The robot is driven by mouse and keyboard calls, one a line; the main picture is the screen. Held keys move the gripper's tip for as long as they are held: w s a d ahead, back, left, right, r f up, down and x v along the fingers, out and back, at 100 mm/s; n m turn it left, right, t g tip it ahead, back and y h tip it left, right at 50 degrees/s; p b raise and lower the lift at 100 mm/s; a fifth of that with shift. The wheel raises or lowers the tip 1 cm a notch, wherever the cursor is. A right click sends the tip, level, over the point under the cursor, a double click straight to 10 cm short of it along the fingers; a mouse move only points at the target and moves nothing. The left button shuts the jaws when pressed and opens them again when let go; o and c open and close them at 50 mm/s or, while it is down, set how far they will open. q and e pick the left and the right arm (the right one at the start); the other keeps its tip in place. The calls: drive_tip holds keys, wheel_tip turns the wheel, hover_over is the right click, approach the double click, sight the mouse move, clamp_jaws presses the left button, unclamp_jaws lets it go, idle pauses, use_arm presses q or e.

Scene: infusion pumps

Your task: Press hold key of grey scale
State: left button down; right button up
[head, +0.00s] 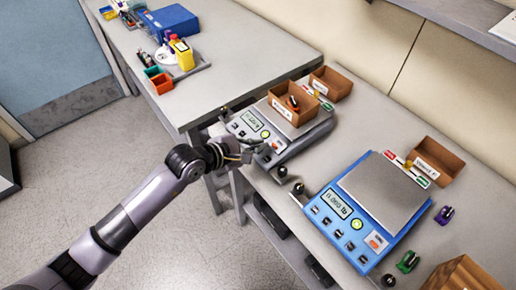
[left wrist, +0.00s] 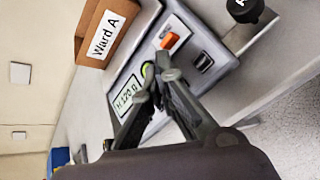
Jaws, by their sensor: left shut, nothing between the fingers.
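The grey scale (head: 323,128) stands at the back of the right bench, with a brown box on its pan. Its front panel has a lit display (left wrist: 127,96), a round green key (left wrist: 148,72), an orange key (left wrist: 168,41) and a dark key (left wrist: 203,62); I cannot read the key labels. My left gripper (head: 263,146) is shut and empty over this panel. In the left wrist view its fingertips (left wrist: 160,68) appear beside the green key and below the orange key. I cannot tell whether they touch the panel. My right gripper is not in view.
A blue scale (head: 373,263) stands nearer on the same bench. The Ward A box (left wrist: 101,36) is beside the panel in the wrist view. A black knob (left wrist: 247,10) is near the scale's corner. Another bench (head: 245,52) holds a blue box (head: 172,22) and bottles.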

use_arm(q)
drive_tip(key=r+p, duration=0.2)
drive_tip(key=r, duration=0.1)
drive_tip(key=s+a+r+p, duration=0.1)
drive_tip(key=shift+r, duration=0.35)
drive_tip(key=shift+w, duration=0.1)
idle(0.5)
